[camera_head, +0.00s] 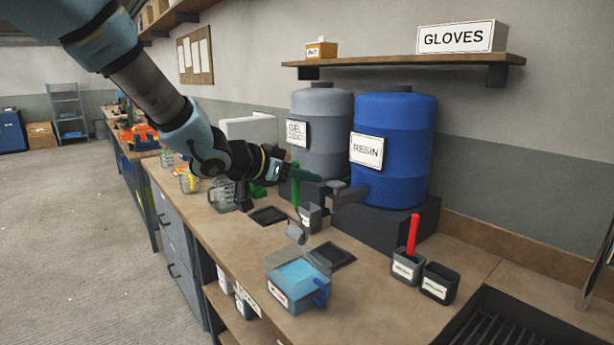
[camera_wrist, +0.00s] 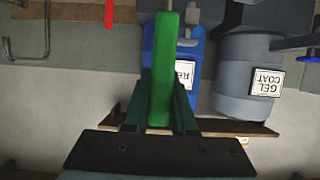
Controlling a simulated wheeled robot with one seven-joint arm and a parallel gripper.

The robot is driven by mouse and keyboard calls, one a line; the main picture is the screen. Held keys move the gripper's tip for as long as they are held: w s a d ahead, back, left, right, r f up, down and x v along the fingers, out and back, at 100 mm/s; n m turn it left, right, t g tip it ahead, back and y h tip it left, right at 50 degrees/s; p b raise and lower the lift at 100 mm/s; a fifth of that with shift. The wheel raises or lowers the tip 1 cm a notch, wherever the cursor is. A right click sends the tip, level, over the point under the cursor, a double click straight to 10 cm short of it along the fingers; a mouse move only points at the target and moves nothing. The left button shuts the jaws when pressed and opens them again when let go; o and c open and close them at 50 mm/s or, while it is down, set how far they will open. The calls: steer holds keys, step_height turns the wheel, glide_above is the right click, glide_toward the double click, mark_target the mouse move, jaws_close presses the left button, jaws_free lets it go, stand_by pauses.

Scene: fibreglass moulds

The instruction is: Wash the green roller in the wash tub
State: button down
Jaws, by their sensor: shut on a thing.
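My gripper (camera_head: 298,172) is shut on the upright handle of the green roller (camera_head: 296,191). The wrist view shows the green handle (camera_wrist: 162,70) between the two dark green fingers (camera_wrist: 160,112). The roller's grey head (camera_head: 296,233) hangs below the handle, above and behind a clear-walled tub with blue contents (camera_head: 296,272) at the bench's front edge. The tub has a white label too small to read and a blue handle-like part on its right; I take it for the wash tub. The roller head appears clear of the tub.
The grey gel coat drum (camera_head: 322,125) and blue resin drum (camera_head: 398,130) stand behind on dark blocks, a spigot jutting forward. A small grey labelled holder (camera_head: 311,217) is close to the roller. A red-handled tool (camera_head: 412,232) stands in a dark holder at right.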

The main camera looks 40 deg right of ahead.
mark_target(299, 195)
steer(key=shift+f+b, duration=2.45)
steer(key=shift+f, duration=0.05)
step_height(299, 195, down, 9)
steer(key=b, duration=0.5)
steer(key=shift+r+b, duration=0.15)
steer(key=shift+b, duration=0.25)
steer(key=shift+d, duration=0.1)
